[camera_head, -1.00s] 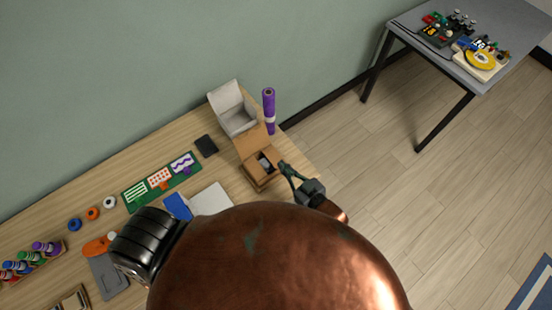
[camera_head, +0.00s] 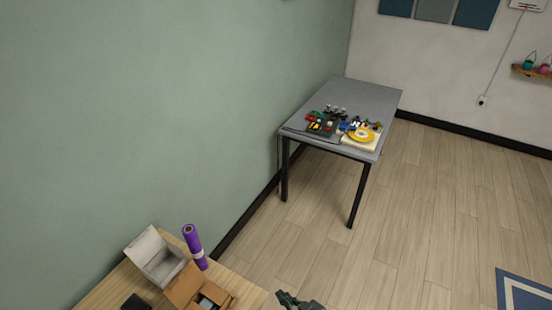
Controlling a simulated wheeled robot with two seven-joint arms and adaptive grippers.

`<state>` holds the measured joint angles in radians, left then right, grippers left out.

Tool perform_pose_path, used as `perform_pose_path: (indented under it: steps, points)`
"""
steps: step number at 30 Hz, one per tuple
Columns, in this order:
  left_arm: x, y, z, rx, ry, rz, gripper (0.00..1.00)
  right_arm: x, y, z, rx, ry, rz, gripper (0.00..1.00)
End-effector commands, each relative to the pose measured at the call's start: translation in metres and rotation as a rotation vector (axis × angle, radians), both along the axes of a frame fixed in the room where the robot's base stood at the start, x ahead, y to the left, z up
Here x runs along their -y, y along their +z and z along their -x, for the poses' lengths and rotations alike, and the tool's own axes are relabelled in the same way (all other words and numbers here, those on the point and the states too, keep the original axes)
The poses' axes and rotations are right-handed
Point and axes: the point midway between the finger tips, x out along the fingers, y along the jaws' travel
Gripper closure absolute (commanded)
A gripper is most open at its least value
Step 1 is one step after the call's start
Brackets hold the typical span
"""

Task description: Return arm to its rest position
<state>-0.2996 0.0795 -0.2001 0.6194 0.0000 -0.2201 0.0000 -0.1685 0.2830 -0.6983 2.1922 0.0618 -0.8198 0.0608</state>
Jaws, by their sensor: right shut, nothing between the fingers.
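My right gripper (camera_head: 290,301) shows at the bottom edge of the head view, just right of the wooden table's corner. My left gripper is out of view.
On the wooden table (camera_head: 246,292) stand an open white box (camera_head: 146,246), a purple roll (camera_head: 194,246) and a black flat item (camera_head: 135,303). Open floor lies to the right.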

Motion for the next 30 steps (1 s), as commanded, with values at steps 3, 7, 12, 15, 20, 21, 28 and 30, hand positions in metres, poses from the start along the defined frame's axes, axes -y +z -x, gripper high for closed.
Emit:
perform_pose_path:
  steps: [3,7,12,15,20,21,28,30]
  points:
    - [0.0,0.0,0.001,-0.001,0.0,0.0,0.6,0.067,-0.018,0.009,-0.108,-0.137,0.064,1.0]
    - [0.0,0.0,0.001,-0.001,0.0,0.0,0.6,0.136,-0.036,0.033,-0.226,-0.269,0.134,1.0]
    - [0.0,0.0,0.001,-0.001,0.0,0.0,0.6,0.217,-0.054,0.081,-0.385,-0.423,0.217,1.0]
    - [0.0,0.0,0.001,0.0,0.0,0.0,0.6,0.253,-0.06,0.11,-0.465,-0.494,0.254,1.0]
    - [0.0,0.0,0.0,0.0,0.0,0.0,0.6,0.292,-0.064,0.151,-0.564,-0.578,0.298,1.0]
    - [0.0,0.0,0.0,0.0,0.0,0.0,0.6,0.301,-0.064,0.16,-0.587,-0.597,0.308,1.0]
    - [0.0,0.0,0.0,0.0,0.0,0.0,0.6,0.332,-0.077,0.2,-0.689,-0.666,0.347,1.0]
    - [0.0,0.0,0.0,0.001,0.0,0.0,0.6,0.331,-0.094,0.195,-0.693,-0.661,0.348,1.0]
